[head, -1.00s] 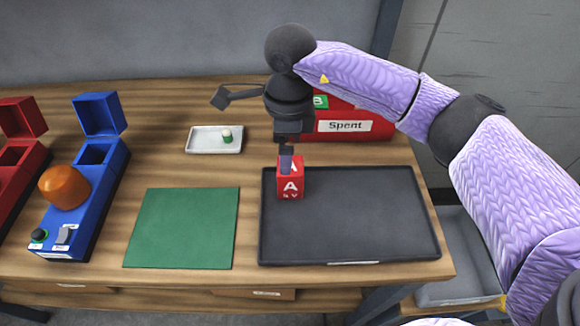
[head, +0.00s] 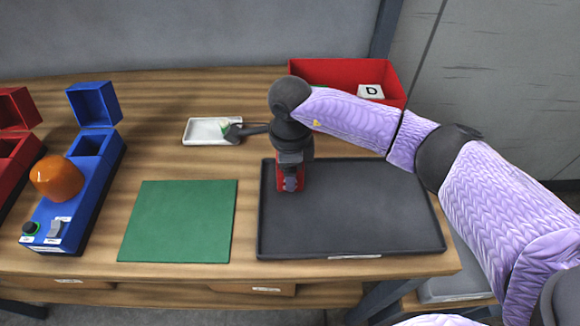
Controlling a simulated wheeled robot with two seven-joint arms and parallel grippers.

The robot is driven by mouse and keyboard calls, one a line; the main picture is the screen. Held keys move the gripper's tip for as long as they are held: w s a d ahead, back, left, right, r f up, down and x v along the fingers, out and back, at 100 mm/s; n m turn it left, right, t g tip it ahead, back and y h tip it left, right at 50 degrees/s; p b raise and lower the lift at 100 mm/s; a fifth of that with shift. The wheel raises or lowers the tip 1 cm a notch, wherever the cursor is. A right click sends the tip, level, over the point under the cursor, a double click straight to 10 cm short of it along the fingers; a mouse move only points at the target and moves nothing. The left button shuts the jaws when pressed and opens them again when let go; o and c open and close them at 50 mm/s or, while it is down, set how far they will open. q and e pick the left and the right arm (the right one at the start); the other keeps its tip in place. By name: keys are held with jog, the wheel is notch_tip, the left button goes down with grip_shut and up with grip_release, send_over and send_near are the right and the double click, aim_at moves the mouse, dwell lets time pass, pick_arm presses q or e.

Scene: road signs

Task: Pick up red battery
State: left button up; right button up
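The red battery (head: 283,184) is a red block standing at the left end of the dark tray. Its upper part and lettered face are mostly hidden behind my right gripper (head: 291,185). The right gripper points down directly over the battery, its fingers overlapping it in the head view. Whether the fingers are spread or closed on it is hidden. My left gripper is not in view.
The dark tray (head: 370,225) is otherwise bare. A green mat (head: 178,222) lies left of it. Behind are a small white dish (head: 197,131) and a red bin (head: 325,70) holding a block marked D (head: 370,92). A blue box (head: 95,180) with an orange dome (head: 57,178) stands left.

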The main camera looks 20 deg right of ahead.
grip_shut()
jog(key=shift+r, duration=0.1)
notch_tip(320, 180, up, 9)
jog(key=shift+p, duration=1)
jog(key=shift+r, duration=0.5)
